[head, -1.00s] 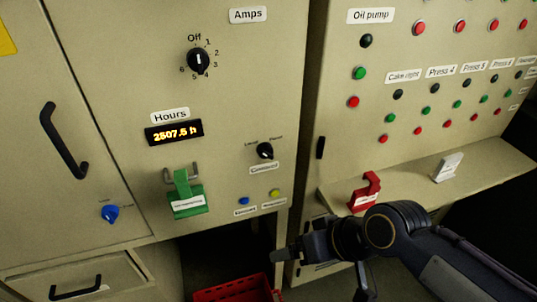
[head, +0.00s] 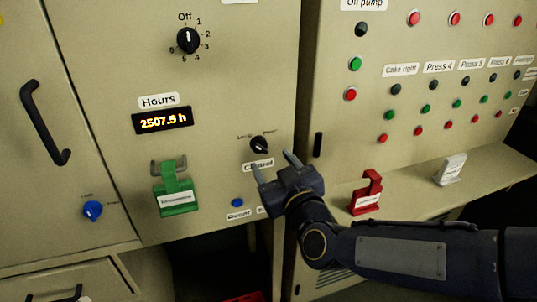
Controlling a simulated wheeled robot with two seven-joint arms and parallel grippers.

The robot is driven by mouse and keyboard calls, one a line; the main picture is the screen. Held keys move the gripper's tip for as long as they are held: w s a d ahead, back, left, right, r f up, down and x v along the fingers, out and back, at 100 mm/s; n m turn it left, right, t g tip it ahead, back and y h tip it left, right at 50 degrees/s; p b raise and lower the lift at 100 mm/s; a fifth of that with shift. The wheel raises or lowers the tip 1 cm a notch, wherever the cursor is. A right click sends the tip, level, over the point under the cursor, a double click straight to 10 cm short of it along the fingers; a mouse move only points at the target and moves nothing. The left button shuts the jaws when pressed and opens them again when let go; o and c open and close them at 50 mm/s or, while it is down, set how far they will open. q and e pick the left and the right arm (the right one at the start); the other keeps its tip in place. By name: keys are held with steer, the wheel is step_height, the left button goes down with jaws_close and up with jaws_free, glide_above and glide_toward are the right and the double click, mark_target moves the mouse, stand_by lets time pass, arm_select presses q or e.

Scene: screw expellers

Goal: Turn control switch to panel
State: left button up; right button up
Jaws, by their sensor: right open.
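The control switch (head: 259,145) is a small black knob on the beige cabinet front, with a small label at its upper left, one at its upper right and a white plate below it. Which label its pointer faces is too small to tell. My right gripper (head: 272,162) is open and empty, with its fingers pointing up at the cabinet just below and right of the switch. The fingers look apart from the knob. The gripper covers part of the plate and the area below it. My left gripper is not in view.
A green tag holder (head: 177,197) hangs left of the switch, and a blue button (head: 237,203) sits below. A black rotary knob (head: 188,40) and an hours display (head: 162,121) are above left. A red holder (head: 366,196) and white holder (head: 450,170) stand on the right ledge.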

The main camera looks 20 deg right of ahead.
mark_target(262, 151)
steer(key=w, duration=0.6)
steer(key=shift+a, duration=0.3)
steer(key=shift+c, duration=0.5)
steer(key=c, duration=0.9)
steer(key=shift+f+m+b, duration=0.25)
steer(key=shift+m+b, duration=1.05)
steer(key=shift+b, duration=0.25)
steer(key=m+b, duration=0.4)
steer(key=m, duration=0.1)
steer(key=shift+t+b, duration=0.3)
steer(key=m+b, duration=0.3)
steer(key=m, duration=0.3)
steer(key=m+h+b, duration=0.1)
steer(key=m+b, duration=0.1)
steer(key=m, duration=0.2)
steer(key=shift+a+m+b, duration=0.1)
steer(key=shift+m+b, duration=0.2)
steer(key=shift+m, duration=0.1)
steer(key=shift+r+m, duration=0.1)
steer(key=shift+m, duration=0.2)
